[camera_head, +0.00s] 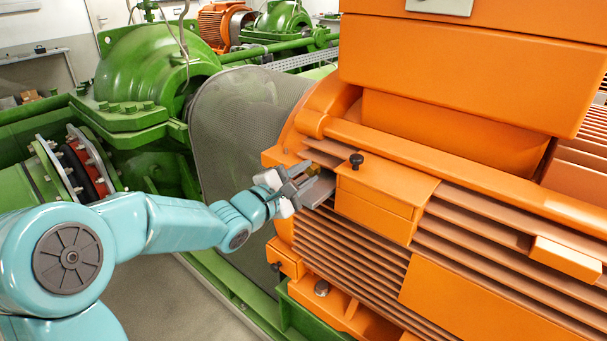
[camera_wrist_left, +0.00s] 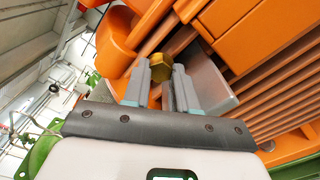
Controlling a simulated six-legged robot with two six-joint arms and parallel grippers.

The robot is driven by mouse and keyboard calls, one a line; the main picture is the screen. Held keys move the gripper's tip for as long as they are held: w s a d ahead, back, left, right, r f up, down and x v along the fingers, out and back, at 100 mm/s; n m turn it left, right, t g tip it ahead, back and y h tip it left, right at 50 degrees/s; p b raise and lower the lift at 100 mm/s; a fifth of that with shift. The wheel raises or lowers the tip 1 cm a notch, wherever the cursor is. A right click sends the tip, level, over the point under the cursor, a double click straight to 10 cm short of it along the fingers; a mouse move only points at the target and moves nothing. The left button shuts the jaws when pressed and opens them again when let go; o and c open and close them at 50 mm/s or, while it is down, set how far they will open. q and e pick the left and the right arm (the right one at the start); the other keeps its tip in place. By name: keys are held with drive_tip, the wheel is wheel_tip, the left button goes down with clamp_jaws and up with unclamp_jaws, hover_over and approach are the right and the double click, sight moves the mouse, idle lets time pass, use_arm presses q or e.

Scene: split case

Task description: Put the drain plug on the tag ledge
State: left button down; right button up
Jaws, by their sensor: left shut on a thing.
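The drain plug (camera_head: 313,169) is a small brass-coloured hexagonal piece. My left gripper (camera_head: 304,176) is shut on it at the left end of the orange motor. In the left wrist view the plug (camera_wrist_left: 159,66) sits between the two grey fingertips, its lower part hidden by them. A flat grey plate, which looks like the tag ledge (camera_head: 319,190), sticks out from the motor's ribs just beside the gripper. In the left wrist view the ledge (camera_wrist_left: 208,78) is right of the fingers. I cannot tell whether the plug touches it. My right gripper is not in view.
The orange motor (camera_head: 480,187) fills the right, with horizontal ribs and a protruding orange box (camera_head: 376,205) beside the ledge. A mesh guard (camera_head: 238,130) and green pump (camera_head: 150,75) stand left.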

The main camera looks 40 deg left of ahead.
use_arm(q)
drive_tip(key=shift+s+f, duration=0.1)
drive_tip(key=shift+f, duration=0.15)
drive_tip(key=shift+f, duration=0.1)
